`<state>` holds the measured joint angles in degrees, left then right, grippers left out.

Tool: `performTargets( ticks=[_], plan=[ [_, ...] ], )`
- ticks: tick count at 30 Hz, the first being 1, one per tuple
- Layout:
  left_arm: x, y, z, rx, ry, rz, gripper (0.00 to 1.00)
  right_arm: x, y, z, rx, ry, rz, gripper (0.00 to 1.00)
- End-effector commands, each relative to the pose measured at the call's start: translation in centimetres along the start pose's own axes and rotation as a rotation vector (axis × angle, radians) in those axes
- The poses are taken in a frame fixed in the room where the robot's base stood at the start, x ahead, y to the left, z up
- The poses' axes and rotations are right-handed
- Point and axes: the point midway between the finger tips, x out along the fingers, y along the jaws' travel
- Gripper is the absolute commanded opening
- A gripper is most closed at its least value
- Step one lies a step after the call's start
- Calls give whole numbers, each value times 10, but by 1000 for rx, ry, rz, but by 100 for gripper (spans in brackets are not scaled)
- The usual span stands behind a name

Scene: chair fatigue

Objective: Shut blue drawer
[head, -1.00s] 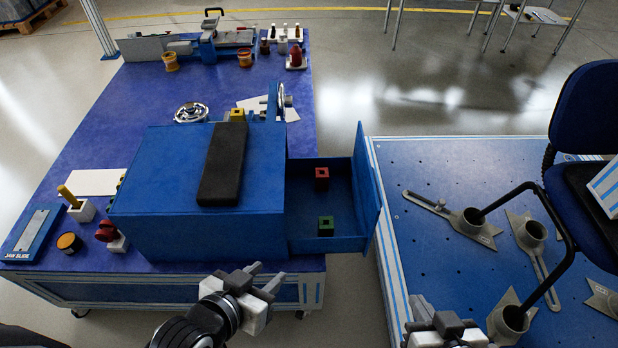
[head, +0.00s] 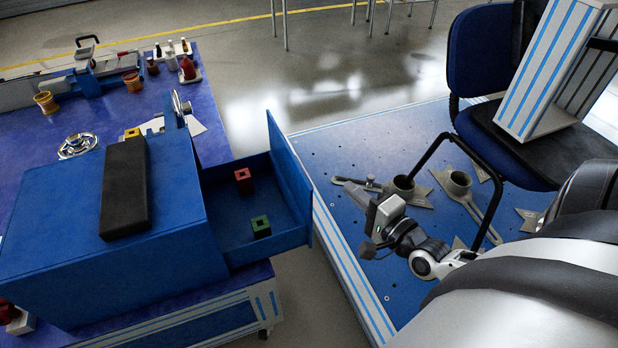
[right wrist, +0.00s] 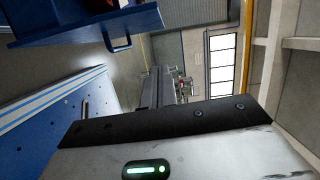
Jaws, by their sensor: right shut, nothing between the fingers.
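The blue drawer (head: 287,190) stands pulled out from the right side of the blue cabinet (head: 170,220) in the head view. A red block (head: 243,180) and a green block (head: 261,226) are inside it. In the right wrist view, the drawer (right wrist: 85,22) shows at the upper left with its handle (right wrist: 118,40). My right gripper (head: 373,190) is shut and empty, to the right of the drawer front and apart from it. Its closed fingers (right wrist: 160,88) show in the right wrist view. My left gripper is out of view.
A black pad (head: 125,187) lies on the cabinet. A blue perforated platform (head: 335,215) with grey metal fixtures (head: 455,184) is to the right. A blue chair (head: 480,50) holding a striped box (head: 545,75) stands behind my right arm. Floor shows between table and platform.

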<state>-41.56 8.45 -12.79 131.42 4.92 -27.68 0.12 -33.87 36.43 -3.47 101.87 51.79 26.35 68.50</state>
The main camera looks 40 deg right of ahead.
Motion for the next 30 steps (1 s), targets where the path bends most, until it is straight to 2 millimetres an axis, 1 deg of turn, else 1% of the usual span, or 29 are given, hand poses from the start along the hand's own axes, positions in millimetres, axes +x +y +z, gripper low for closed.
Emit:
performTargets(
  ticks=[1,2,5,8,15,18,21,24,30],
  plan=[
    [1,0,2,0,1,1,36,3,0,-7,28,14,-14,0],
    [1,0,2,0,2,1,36,5,-1,-10,40,20,-19,0],
    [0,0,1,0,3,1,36,17,-3,-11,50,24,-25,0],
    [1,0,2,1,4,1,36,36,-4,-11,47,24,-25,0],
    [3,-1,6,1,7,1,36,88,-4,-11,47,23,-24,0],
    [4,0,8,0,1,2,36,105,-5,-9,48,21,-21,0],
    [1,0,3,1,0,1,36,106,-7,9,52,21,-19,0],
    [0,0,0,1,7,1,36,109,-7,19,49,21,-19,0],
    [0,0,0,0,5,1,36,111,-6,27,44,20,-18,0]
  ],
)
